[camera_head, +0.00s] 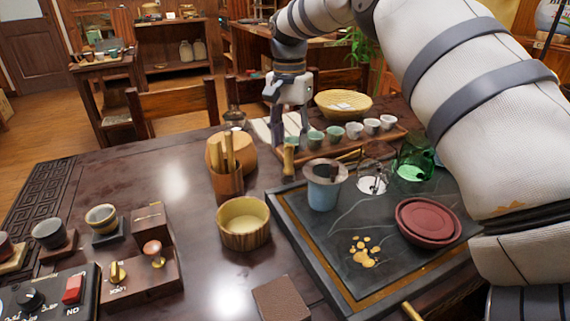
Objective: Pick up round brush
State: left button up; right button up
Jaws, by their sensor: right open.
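My right gripper (291,138) points down over the back of the table, with its fingers apart. A small upright yellowish piece (289,160) stands just below and between the fingers; it may be the round brush, but it is too small to tell. A wooden holder (229,183) with several wooden tools (230,152) stands to the left of the gripper, apart from it. I cannot tell whether one of these tools is a brush. My left gripper is not in view.
A row of small cups (353,130) stands right of the gripper. A dark tea tray (312,240) holds a blue cup with a strainer (322,196), glass vessels and a red round dish (428,220). A wooden bowl (243,222) stands in front.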

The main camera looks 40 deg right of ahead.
aim_at(289, 171)
notch_tip(289, 171, down, 6)
jog(key=shift+a+f, duration=0.15)
jog(key=shift+f, duration=0.05)
grip_shut()
jog(key=shift+r, duration=0.1)
